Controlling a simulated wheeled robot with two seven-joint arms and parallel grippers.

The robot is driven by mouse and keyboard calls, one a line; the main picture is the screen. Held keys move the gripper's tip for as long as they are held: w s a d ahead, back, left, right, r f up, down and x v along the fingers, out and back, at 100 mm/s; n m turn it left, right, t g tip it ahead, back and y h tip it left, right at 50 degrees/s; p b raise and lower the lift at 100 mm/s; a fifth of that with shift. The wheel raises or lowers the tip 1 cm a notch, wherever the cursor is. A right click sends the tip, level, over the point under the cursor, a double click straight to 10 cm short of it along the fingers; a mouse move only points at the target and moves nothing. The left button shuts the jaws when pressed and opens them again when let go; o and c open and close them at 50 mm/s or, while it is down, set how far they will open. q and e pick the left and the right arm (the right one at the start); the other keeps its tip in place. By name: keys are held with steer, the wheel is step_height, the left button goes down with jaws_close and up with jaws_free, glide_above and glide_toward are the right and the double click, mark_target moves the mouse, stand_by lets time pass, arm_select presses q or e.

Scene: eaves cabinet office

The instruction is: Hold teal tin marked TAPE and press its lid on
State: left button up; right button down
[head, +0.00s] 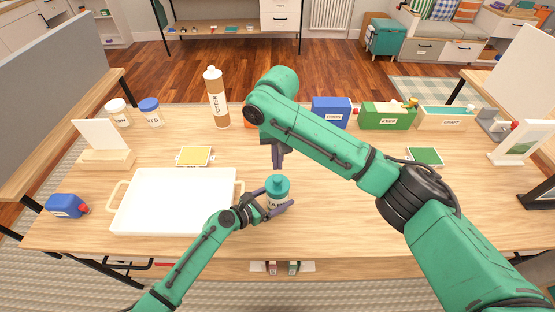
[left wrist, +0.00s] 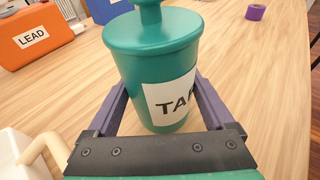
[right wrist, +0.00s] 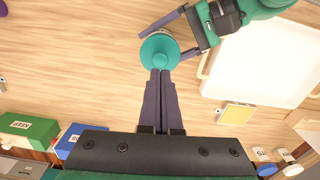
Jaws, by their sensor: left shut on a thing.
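The teal tin (head: 277,191) stands upright on the table, right of the white tray; its white label shows part of the word TAPE in the left wrist view (left wrist: 168,95). The teal lid (left wrist: 152,32), with a knob, sits level on top of it. I cannot tell whether it is fully down. My left gripper (head: 276,201) is shut on the tin's body, one finger on each side. My right gripper (head: 278,164) has its fingers together and points down just above the lid; they also show in the right wrist view (right wrist: 160,74). Contact with the lid is unclear.
The white tray (head: 172,222) lies left of the tin. A brown-labelled bottle (head: 216,100), blue box (head: 332,112) and green KEEP box (head: 388,117) stand along the back. An orange LEAD box (left wrist: 40,38) is mostly behind my right arm.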

mark_target(277, 179)
steer(key=shift+f, duration=2.25)
step_height(277, 179, up, 7)
stand_by(0.4)
arm_select(q)
steer(key=o, duration=1.6)
steer(key=shift+c, duration=0.2)
arm_select(e)
steer(key=shift+r, duration=0.1)
